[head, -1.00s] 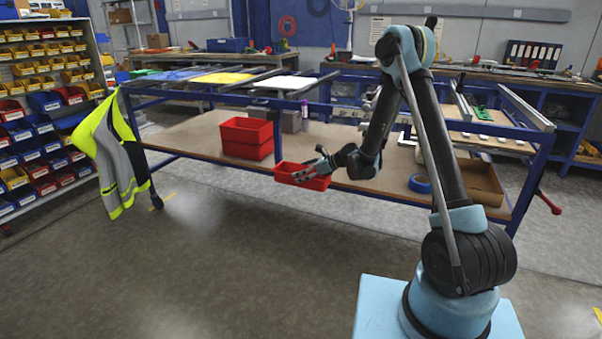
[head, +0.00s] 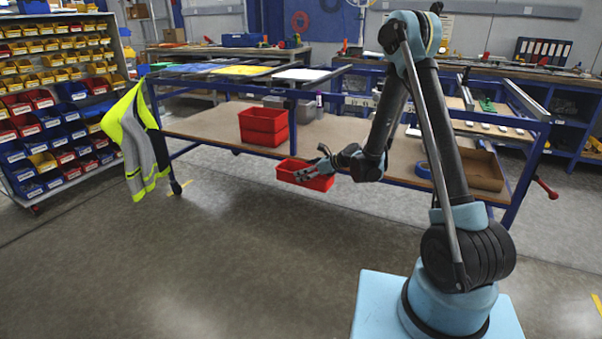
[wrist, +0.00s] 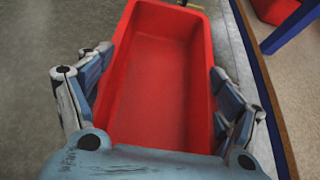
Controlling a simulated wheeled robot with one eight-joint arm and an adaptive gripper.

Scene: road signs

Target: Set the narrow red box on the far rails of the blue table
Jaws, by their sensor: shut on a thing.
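The narrow red box (head: 304,174) is an open, empty tray held in front of the blue table's lower shelf. My gripper (head: 318,168) is shut on it. In the wrist view the red box (wrist: 155,75) lies lengthwise between the two fingers of my gripper (wrist: 160,100), its inside bare. The blue table (head: 548,130) has a brown lower shelf and blue posts. Its upper rails (head: 262,77) run across the top and carry coloured panels. My arm hides part of the table's right half.
Stacked red boxes (head: 263,128) stand on the lower shelf, with grey boxes (head: 305,108) behind. A hi-vis vest (head: 135,140) hangs at the table's left end. A blue tape roll (head: 423,170) and cardboard box (head: 480,168) lie right. The floor in front is clear.

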